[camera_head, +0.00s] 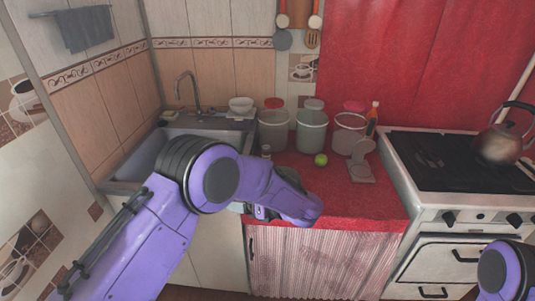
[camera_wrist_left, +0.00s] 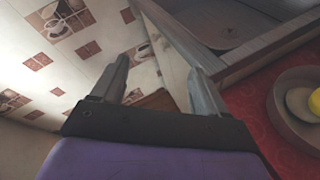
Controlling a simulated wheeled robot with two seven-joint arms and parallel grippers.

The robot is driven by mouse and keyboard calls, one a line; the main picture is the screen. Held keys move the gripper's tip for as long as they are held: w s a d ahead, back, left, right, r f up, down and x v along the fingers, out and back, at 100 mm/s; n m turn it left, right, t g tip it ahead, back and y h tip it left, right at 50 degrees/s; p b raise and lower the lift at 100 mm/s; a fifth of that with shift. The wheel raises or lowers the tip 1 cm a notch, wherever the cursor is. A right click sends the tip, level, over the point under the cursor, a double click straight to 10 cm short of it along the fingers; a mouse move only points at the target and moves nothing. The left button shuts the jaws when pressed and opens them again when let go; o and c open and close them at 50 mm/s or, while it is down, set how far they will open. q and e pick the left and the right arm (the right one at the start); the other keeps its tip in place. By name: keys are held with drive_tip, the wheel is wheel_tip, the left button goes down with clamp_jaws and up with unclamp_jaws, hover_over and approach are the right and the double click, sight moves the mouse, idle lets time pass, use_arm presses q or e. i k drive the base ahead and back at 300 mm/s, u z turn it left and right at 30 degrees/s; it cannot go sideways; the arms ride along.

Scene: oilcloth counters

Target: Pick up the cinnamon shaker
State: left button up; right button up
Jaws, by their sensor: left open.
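I cannot surely make out the cinnamon shaker. A small pale-topped container (camera_head: 266,150), partly hidden by my left arm, stands at the left of the red counter and may be it. My left gripper (camera_head: 262,212) is low at the counter's front edge, mostly behind my own arm. In the left wrist view my left gripper (camera_wrist_left: 160,70) is open with nothing between its fingers. My right gripper is out of view; only a purple part of that arm shows at the lower right.
Large canisters (camera_head: 311,132) line the wall. A green fruit (camera_head: 321,160) and a grey scale-like stand (camera_head: 361,172) are on the red counter (camera_head: 385,200). The sink (camera_head: 140,165) is left, the stove (camera_head: 440,165) right. A bowl (camera_wrist_left: 278,108) holds something yellow in the left wrist view.

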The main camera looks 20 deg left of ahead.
sight(266, 149)
drive_tip(key=i, duration=1.45)
